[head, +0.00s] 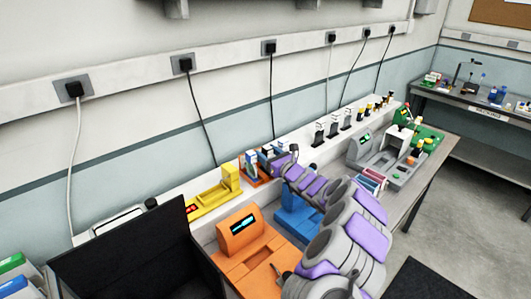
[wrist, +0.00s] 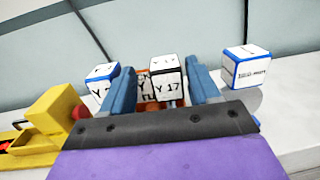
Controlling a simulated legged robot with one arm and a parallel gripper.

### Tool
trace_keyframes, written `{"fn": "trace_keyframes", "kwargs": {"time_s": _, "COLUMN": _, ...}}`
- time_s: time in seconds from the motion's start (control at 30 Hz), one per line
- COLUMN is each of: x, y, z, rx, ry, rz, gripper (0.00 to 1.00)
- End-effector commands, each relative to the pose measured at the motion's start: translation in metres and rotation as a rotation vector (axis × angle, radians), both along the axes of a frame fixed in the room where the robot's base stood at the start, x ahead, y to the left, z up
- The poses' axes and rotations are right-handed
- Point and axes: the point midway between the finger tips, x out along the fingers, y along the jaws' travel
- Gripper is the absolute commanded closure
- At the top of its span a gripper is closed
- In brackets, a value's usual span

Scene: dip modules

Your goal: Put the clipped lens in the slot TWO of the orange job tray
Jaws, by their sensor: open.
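My gripper (wrist: 165,92) is open, with one blue finger on each side of a white block (wrist: 167,84) marked "Y 17". This block has dark edges and stands between the fingers, not visibly gripped. A second white block marked "Y" shows partly behind it. In the head view my gripper (head: 277,158) is at a small orange holder (head: 256,181) carrying several small blocks against the wall. I cannot tell which item is the clipped lens. A larger orange unit (head: 240,234) with a dark display stands nearer me; no slot number is readable.
Blue-edged white blocks flank the fingers, one left (wrist: 101,80) and one right (wrist: 245,66). A yellow fixture (head: 212,196) is left of the orange holder. A blue stand (head: 297,216) is below my arm. A black panel (head: 135,255) rises at front left.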

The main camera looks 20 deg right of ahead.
Motion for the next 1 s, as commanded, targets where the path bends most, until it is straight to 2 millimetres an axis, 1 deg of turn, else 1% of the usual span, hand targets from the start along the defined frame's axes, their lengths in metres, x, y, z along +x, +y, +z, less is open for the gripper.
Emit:
{"fn": "trace_keyframes", "kwargs": {"time_s": 0.17, "x": -0.028, "y": -0.010, "z": 0.002, "rx": 0.007, "ry": -0.002, "rz": -0.003, "gripper": 0.39}}
{"fn": "trace_keyframes", "kwargs": {"time_s": 0.4, "x": -0.077, "y": -0.026, "z": 0.000, "rx": 0.007, "ry": -0.004, "rz": -0.003, "gripper": 0.39}}
{"fn": "trace_keyframes", "kwargs": {"time_s": 0.5, "x": -0.089, "y": -0.028, "z": -0.004, "rx": 0.006, "ry": -0.001, "rz": -0.001, "gripper": 0.39}}
{"fn": "trace_keyframes", "kwargs": {"time_s": 0.73, "x": -0.104, "y": -0.032, "z": -0.005, "rx": 0.001, "ry": -0.003, "rz": 0.000, "gripper": 0.39}}
{"fn": "trace_keyframes", "kwargs": {"time_s": 1.0, "x": -0.106, "y": -0.034, "z": -0.006, "rx": 0.002, "ry": -0.002, "rz": 0.000, "gripper": 0.39}}
